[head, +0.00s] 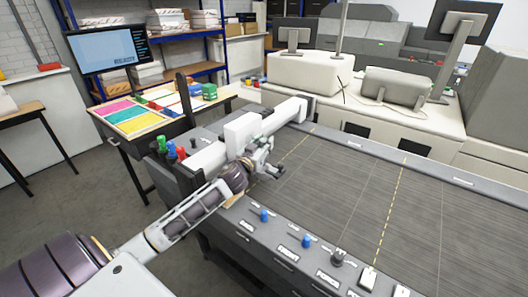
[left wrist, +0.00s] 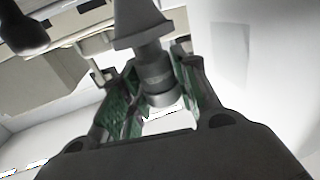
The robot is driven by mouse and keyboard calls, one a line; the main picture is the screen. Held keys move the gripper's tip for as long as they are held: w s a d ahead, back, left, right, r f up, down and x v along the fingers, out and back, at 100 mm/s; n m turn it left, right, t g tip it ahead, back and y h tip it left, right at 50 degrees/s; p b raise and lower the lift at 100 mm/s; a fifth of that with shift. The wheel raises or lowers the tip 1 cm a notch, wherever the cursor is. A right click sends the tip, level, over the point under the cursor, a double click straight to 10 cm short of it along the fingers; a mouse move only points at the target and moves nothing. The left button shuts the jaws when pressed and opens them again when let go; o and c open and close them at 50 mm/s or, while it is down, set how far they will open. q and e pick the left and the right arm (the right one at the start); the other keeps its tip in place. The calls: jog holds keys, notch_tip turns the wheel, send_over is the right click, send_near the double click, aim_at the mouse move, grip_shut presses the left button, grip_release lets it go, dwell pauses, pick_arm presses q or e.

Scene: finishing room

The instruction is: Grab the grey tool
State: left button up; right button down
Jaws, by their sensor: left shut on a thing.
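The grey tool (left wrist: 150,68) shows in the left wrist view, a ribbed cylinder with a wider cone-shaped part above. My left gripper (head: 268,167) is at the left end of the flatbed table in the head view, close beside the white gantry carriage. In the left wrist view, its green-padded fingers are shut on the grey tool, one pad on each side. The tool is too small to make out clearly in the head view. My right gripper is not in view.
The flatbed table (head: 345,190) has a clear dark surface. Blue knobs (head: 264,215) and other knobs line its front edge. Red, blue and green tools (head: 171,149) stand at its left end. A white gantry (head: 285,115) stands behind my gripper. A side table (head: 118,134) holds coloured sheets.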

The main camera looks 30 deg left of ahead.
pick_arm(q)
jog(key=shift+r, duration=1.5)
jog(key=shift+s+f, duration=0.1)
